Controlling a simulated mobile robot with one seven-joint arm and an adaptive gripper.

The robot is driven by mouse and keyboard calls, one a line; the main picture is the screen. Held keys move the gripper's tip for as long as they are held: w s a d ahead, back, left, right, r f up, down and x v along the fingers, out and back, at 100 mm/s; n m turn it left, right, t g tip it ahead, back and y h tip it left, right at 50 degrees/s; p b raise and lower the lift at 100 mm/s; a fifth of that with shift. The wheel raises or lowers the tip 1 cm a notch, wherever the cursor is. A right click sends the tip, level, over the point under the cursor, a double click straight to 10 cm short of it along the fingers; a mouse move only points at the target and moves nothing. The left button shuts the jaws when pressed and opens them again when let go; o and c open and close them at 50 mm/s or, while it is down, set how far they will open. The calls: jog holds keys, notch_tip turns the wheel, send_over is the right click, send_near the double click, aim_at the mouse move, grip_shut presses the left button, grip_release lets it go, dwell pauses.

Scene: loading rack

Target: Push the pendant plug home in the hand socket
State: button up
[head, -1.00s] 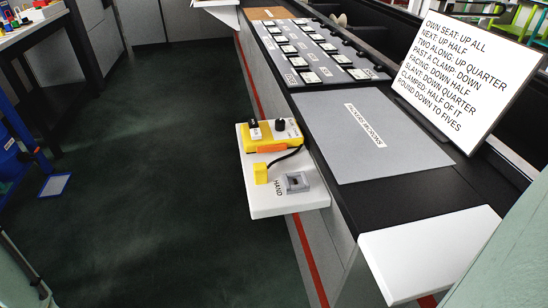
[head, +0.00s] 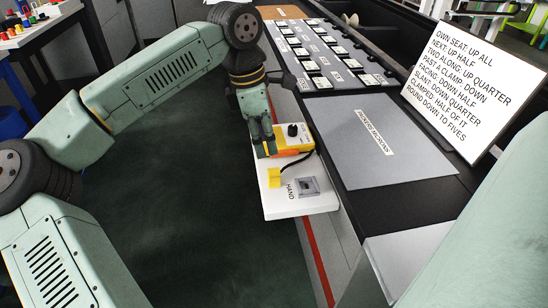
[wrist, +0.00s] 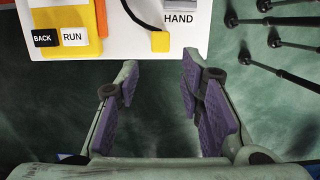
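The yellow pendant plug (head: 274,178) lies on the white shelf beside the grey hand socket (head: 308,186), apart from it, with a black cable running to the yellow pendant (head: 294,139). In the wrist view the plug (wrist: 160,41) is a yellow block near the shelf edge, and the socket (wrist: 182,7) is cut off at the top above the HAND label. My gripper (head: 265,150) is at the left edge of the shelf, beside the pendant. In the wrist view my gripper (wrist: 159,82) is open and empty, with purple pads apart and the plug beyond the fingertips.
The white shelf (head: 284,207) juts from a dark counter holding a grey mat (head: 385,155) and rows of switches. A sign (head: 475,85) stands at the right. Several dark rods (wrist: 270,68) show at the wrist view's upper right. The green floor left of the shelf is clear.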

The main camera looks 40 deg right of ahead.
aim_at(273, 171)
jog(key=f+b, duration=0.2)
jog(key=f, duration=0.1)
jog(key=d+f+b, duration=0.1)
jog(key=f+b, duration=0.1)
jog(key=f, duration=0.1)
jog(key=s+f+b, duration=0.1)
jog(key=f+b, duration=0.1)
jog(key=f, duration=0.1)
jog(key=shift+d+f, duration=0.25)
jog(key=shift+d, duration=0.05)
grip_shut()
dwell(0.6)
jog(key=shift+r, duration=0.1)
notch_tip(273, 171, up, 8)
jog(key=p, duration=0.5)
jog(key=shift+r, duration=0.1)
